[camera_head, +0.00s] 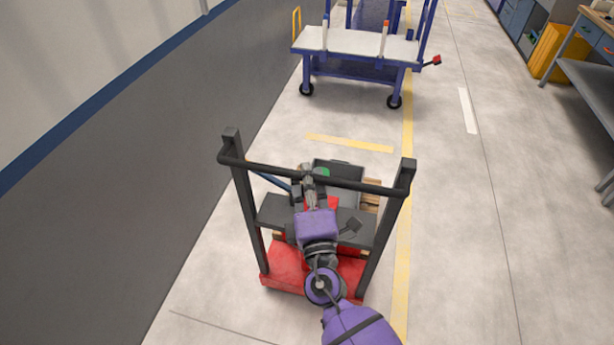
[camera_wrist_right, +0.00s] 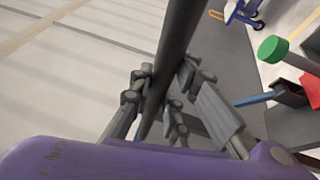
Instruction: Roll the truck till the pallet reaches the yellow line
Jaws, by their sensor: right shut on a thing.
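The red pallet truck (camera_head: 285,265) stands on the floor in front of me, with a black frame and a crossbar handle (camera_head: 345,183). The wooden pallet (camera_head: 371,198) shows only in part beyond the frame, with a grey box (camera_head: 345,198) on it. The short yellow line (camera_head: 350,143) lies across the floor ahead, with bare floor between it and the load. My right gripper (camera_head: 308,174) is shut on the crossbar. In the right wrist view the dark bar (camera_wrist_right: 174,50) passes between its fingers. My left gripper is out of view.
A blue cart (camera_head: 358,43) with a pale deck stands beyond the yellow line. A long yellow floor stripe (camera_head: 403,240) runs along the truck's right side.

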